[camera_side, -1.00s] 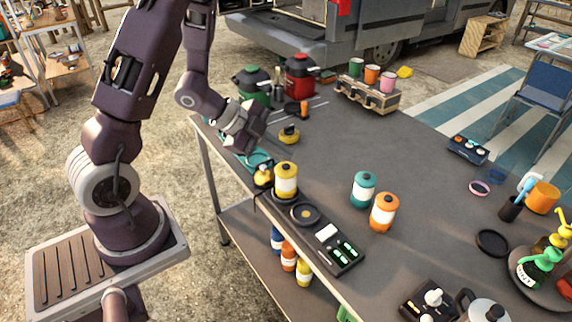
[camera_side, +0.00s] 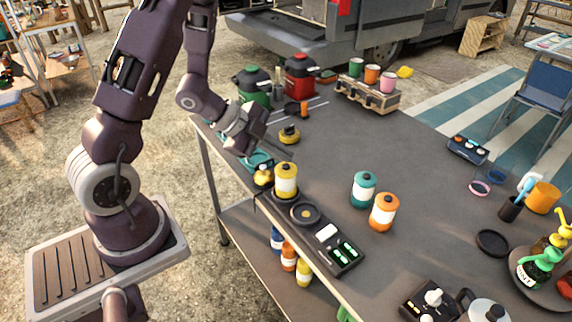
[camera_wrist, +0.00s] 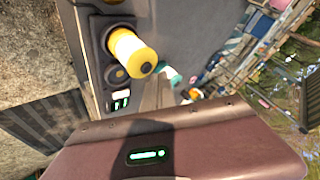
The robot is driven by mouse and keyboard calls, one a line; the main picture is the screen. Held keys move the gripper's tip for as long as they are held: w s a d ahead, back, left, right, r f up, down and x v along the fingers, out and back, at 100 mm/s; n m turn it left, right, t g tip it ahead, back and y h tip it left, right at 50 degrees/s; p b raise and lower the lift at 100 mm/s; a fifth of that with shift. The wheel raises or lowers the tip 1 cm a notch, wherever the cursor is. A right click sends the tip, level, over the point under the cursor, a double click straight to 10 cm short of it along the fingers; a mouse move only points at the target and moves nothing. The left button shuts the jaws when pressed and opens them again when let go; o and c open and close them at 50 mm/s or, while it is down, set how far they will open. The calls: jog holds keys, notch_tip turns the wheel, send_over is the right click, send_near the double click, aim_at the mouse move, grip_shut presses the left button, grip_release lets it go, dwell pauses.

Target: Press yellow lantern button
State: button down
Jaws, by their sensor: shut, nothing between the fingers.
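The yellow lantern (camera_side: 286,180) stands upright on a black charging panel (camera_side: 312,236) at the table's near-left edge. It has a pale band and a dark top. In the wrist view the yellow lantern (camera_wrist: 128,48) is seen from above at a slant, with a dark round button (camera_wrist: 147,68) on its end. My gripper (camera_side: 256,148) is up and to the left of the lantern in the side view, apart from it. Its jaws are shut and empty. The fingertips are hard to make out in the side view.
A teal lantern (camera_side: 364,190) and an orange lantern (camera_side: 384,212) stand to the right. A small yellow-and-black object (camera_side: 289,134) lies behind.

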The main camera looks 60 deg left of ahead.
aim_at(282, 168)
jog(key=shift+f, duration=0.2)
jog(key=shift+f, duration=0.45)
dwell(0.5)
jog(key=shift+r, duration=0.85)
jog(key=shift+r, duration=2.55)
